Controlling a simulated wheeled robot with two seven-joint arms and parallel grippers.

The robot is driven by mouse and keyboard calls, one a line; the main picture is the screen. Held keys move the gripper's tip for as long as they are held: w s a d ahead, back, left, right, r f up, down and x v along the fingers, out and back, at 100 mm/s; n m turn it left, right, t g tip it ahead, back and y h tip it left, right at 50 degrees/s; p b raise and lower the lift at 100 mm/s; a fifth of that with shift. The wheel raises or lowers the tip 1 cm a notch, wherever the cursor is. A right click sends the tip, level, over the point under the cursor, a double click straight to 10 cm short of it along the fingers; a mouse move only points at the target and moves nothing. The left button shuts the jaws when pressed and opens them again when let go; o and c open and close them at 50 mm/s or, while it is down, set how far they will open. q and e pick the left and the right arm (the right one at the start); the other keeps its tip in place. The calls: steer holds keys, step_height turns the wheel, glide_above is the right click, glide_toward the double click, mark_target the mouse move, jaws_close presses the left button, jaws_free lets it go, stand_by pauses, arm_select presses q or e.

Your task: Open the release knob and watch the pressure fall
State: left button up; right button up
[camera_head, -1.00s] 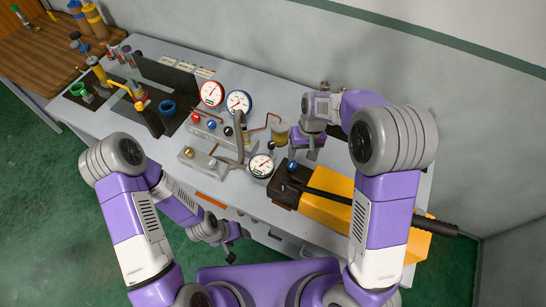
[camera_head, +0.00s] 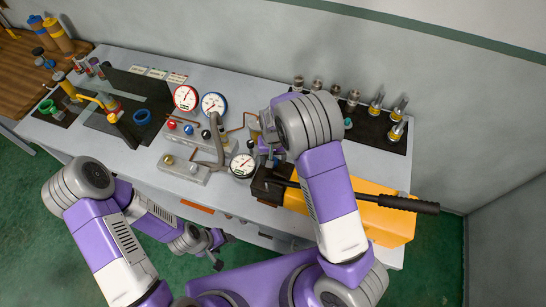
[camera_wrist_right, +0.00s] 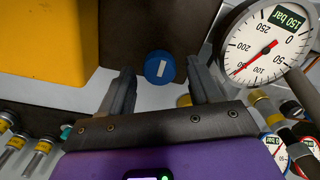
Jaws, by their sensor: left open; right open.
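The blue release knob (camera_wrist_right: 159,68) with a white bar sits on the dark block (camera_wrist_right: 150,25) of the yellow hand pump (camera_wrist_right: 45,40). My right gripper (camera_wrist_right: 160,82) is open, its two fingers on either side of the knob in the picture; I cannot tell whether they touch it. In the head view my right arm mostly hides this gripper (camera_head: 268,150) above the pump block (camera_head: 266,185). The pressure gauge (camera_wrist_right: 266,48) stands beside the knob, its red needle pointing lower left off zero; it also shows in the head view (camera_head: 243,166). My left gripper (camera_head: 216,252) is open and empty near the bench front.
The pump's black lever (camera_head: 400,203) reaches right. Two more gauges, one red-rimmed (camera_head: 186,98) and one blue-rimmed (camera_head: 214,105), stand farther back. A valve block (camera_head: 182,168) is left of the pump. Several fittings (camera_head: 376,104) stand on a dark mat at the back right.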

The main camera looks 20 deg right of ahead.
steer(key=c, duration=1)
steer(key=shift+c, duration=0.2)
